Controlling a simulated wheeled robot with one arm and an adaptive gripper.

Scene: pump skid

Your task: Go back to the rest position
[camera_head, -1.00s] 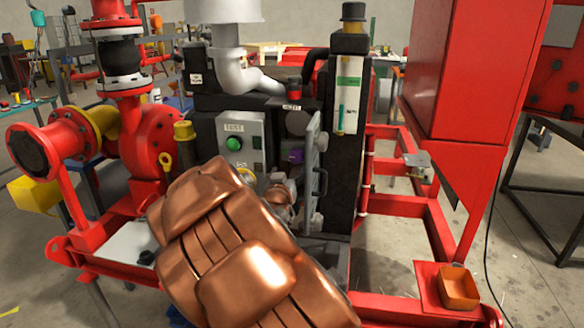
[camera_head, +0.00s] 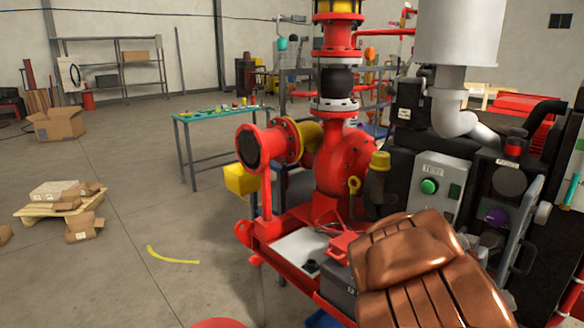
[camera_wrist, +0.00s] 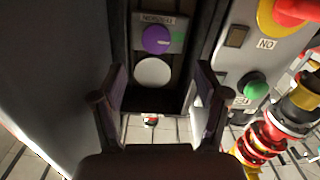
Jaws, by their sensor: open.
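My gripper (camera_wrist: 158,108) is open and empty in the wrist view, with one dark finger on each side. Beyond it is a dark panel with a purple knob (camera_wrist: 156,40) and a pale round disc (camera_wrist: 153,73) below it. A grey control box with a green button (camera_wrist: 252,86) is to the right. In the head view my copper-coloured arm covers the lower right and hides the gripper. The purple knob also shows in the head view (camera_head: 496,217), beside the grey TEST box (camera_head: 437,184).
The red pump (camera_head: 340,165) and its skid frame stand close to my arm. A teal-topped table (camera_head: 215,114) is behind. A pallet with boxes (camera_head: 60,198) and a cardboard box (camera_head: 57,124) lie at left. The floor between them and the skid is mostly open.

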